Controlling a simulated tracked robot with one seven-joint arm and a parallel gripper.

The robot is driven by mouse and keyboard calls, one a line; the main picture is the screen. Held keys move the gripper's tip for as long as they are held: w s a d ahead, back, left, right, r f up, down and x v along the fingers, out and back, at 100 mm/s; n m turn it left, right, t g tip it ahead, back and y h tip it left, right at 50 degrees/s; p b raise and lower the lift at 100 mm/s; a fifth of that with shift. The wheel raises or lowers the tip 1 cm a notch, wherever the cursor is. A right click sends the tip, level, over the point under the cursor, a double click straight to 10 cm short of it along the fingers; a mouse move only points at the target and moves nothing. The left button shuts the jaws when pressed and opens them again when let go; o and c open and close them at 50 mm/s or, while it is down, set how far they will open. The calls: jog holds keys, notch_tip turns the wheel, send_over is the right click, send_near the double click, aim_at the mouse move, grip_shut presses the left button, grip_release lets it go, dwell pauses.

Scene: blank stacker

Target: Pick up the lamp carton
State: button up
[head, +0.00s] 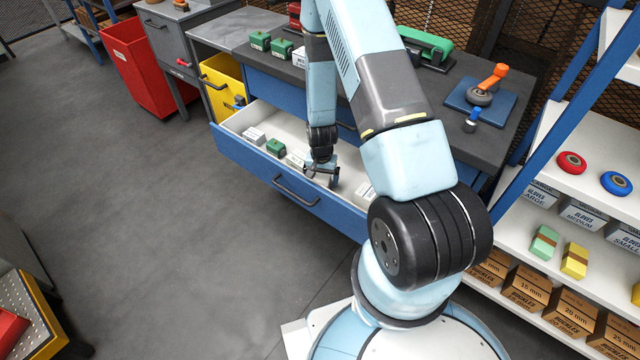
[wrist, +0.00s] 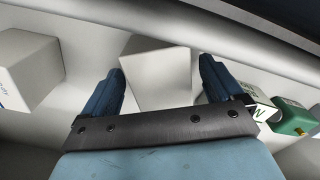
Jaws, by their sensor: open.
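My gripper (head: 321,172) is open and reaches down into the open drawer (head: 291,188). In the wrist view my gripper (wrist: 162,80) has one finger on either side of a plain whitish carton (wrist: 157,76), with gaps at both sides. No label shows on the carton's visible faces, so I cannot confirm it as the lamp carton. In the head view my gripper mostly hides it. Another white carton (wrist: 28,68) lies to the left in the wrist view; it also shows in the head view (head: 365,191). A white carton with green print (wrist: 262,108) lies to the right.
A green carton (wrist: 293,117) lies beyond the printed one; it also shows in the head view (head: 275,147). A whitish carton (head: 254,135) sits at the drawer's left end. The workbench top (head: 345,95) is above the drawer.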

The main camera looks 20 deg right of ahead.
aim_at(321, 177)
jog(key=shift+c, duration=0.2)
jog(key=c, duration=1.1)
jog(key=shift+r, duration=0.1)
notch_tip(321, 177, up, 18)
